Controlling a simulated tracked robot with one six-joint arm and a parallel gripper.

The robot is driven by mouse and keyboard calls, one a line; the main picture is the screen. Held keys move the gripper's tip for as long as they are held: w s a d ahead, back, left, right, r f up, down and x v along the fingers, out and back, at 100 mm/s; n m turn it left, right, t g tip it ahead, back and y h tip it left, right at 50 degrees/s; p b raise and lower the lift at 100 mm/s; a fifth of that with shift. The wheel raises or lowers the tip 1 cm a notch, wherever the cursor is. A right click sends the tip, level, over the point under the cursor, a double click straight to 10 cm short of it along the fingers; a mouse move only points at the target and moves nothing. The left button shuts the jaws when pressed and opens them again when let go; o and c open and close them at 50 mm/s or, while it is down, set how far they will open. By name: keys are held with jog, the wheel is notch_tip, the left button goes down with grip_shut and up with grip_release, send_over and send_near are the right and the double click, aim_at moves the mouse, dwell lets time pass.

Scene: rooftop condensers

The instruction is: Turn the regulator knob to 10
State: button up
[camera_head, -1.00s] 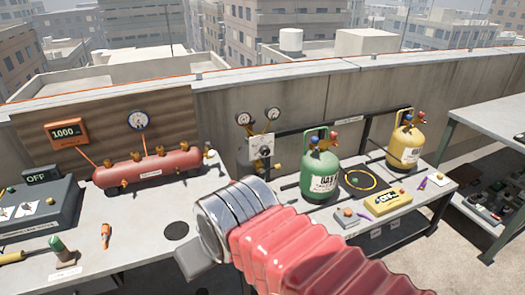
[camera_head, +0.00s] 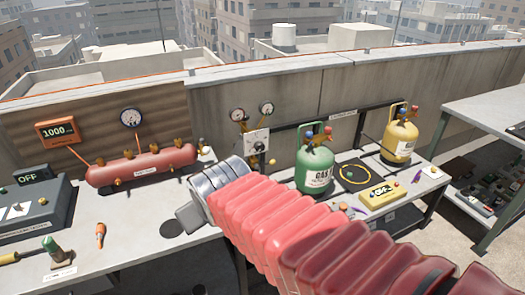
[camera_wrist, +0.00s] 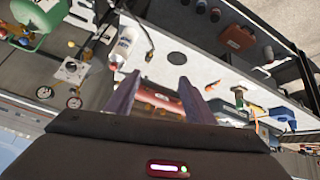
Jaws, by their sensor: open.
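The regulator is a pale square plate (camera_head: 256,142) with a dark round knob (camera_head: 259,147), mounted by the parapet with two white gauges (camera_head: 266,108) above. The number the knob points to is too small to read. In the wrist view the plate (camera_wrist: 71,70) appears upside down at the left, with its gauges below it. My gripper (camera_wrist: 157,85) is open and empty; its two fingers show in the wrist view, with the red tank beyond them. In the head view my gripper's grey end (camera_head: 189,215) is over the left bench, left of and nearer than the regulator, apart from it.
A red horizontal tank (camera_head: 143,166) stands at the back of the bench. A green gas bottle (camera_head: 315,166) and a yellow one (camera_head: 399,140) stand right of the regulator. An orange display (camera_head: 58,131) reads 1000. A second bench (camera_head: 490,105) is at the right.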

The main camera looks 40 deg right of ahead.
jog(key=w+d+f+n+t+h, duration=0.1)
jog(key=w+d+f+t+h, duration=0.1)
jog(key=w+d, duration=0.8)
jog(key=n+t+h, duration=0.1)
jog(key=n+t, duration=0.4)
jog(key=t, duration=0.3)
send_near(261, 149)
jog(key=v, duration=0.5)
jog(key=shift+a+r, duration=0.15)
jog(key=shift+r, duration=0.05)
jog(key=shift+w, duration=0.1)
jog(key=x, duration=1.3)
jog(key=shift+w, duration=0.3)
jog(key=shift+c, duration=0.4)
